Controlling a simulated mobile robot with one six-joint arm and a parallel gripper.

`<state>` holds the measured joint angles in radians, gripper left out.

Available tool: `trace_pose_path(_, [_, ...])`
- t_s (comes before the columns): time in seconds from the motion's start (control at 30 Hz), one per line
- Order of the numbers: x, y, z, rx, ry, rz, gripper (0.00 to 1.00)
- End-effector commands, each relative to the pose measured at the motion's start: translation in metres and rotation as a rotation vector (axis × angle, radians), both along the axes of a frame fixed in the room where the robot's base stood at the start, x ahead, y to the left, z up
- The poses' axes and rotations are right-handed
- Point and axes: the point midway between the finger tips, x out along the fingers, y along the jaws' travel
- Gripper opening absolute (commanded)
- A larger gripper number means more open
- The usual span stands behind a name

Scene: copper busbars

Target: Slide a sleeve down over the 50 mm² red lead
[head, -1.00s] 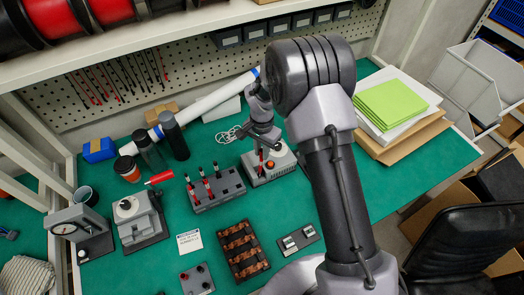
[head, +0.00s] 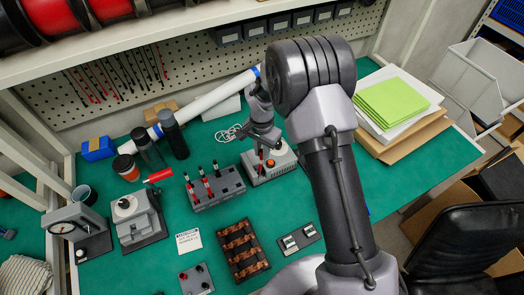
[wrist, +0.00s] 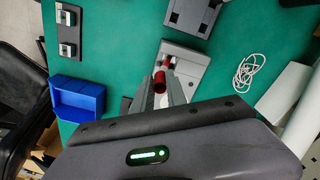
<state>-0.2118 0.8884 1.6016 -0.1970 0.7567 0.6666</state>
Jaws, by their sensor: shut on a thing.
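My gripper (wrist: 163,92) is shut on a short red sleeve (wrist: 159,80), a hollow tube with its open end showing in the wrist view. In the head view my gripper (head: 263,142) hangs over a grey bench unit (head: 272,170) with an orange button. This unit also shows beyond the fingers in the wrist view (wrist: 188,68). A red lead end (wrist: 173,62) stands at the unit, just beyond the sleeve and apart from it in the picture. Its size marking cannot be read. The fingers hide part of the sleeve.
A grey rack (head: 217,190) with several red and black leads stands left of the unit. A copper busbar tray (head: 242,250) and a small dark plate (head: 299,238) lie in front. A white cable (wrist: 246,73) and a blue bin (wrist: 78,98) flank the unit.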

Motion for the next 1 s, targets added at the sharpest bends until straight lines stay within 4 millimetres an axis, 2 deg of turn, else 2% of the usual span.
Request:
trace_pose_path(0.63, [0.0, 0.0, -0.012, 0.0, 0.0, 0.0, 0.06])
trace_pose_path(1.0, [0.0, 0.0, -0.012, 0.0, 0.0, 0.0, 0.06])
